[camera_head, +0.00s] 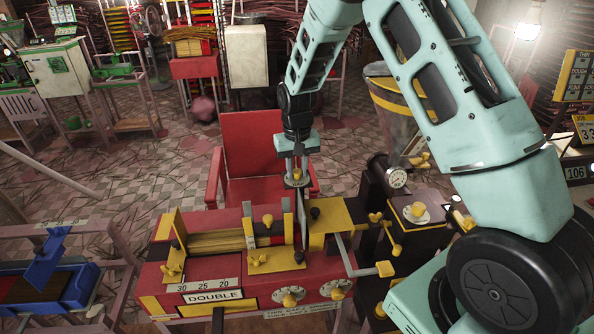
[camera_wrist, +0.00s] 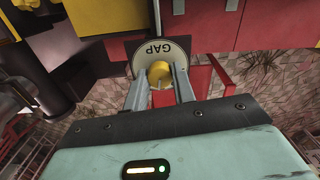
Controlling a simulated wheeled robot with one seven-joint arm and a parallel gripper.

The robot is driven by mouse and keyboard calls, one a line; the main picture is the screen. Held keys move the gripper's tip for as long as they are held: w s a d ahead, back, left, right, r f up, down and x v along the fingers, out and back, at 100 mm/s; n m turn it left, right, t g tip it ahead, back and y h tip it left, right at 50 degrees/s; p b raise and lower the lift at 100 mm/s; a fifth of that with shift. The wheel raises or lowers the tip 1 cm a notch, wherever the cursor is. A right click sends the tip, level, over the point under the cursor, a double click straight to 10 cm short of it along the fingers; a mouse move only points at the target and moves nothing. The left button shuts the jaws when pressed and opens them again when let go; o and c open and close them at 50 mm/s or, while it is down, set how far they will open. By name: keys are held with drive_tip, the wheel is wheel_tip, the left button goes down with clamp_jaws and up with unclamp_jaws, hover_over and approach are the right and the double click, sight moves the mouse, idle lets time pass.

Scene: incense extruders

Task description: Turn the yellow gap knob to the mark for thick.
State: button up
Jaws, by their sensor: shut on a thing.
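The yellow gap knob (camera_wrist: 159,72) sits at the centre of a pale round dial (camera_wrist: 176,47) lettered "GAP" in the wrist view. My gripper (camera_wrist: 161,77) has one finger on each side of the knob and is shut on it. In the head view my gripper (camera_head: 297,170) points down at the dial (camera_head: 297,181), above the back of the red machine (camera_head: 205,272). The fingers cover part of the dial. I cannot read a thick mark or tell where the knob points.
A red chair (camera_head: 250,135) stands just behind the machine. Yellow plates and wing knobs (camera_head: 257,262) rise from the machine's top. A blue tray (camera_head: 75,284) lies at left.

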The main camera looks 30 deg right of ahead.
sight(297, 171)
drive_tip(key=shift+n, duration=0.9)
drive_tip(key=o, duration=1)
wheel_tip(297, 171, up, 17)
drive_tip(key=b, duration=0.3)
drive_tip(key=shift+r+b, duration=0.2)
drive_tip(key=shift+b, duration=0.1)
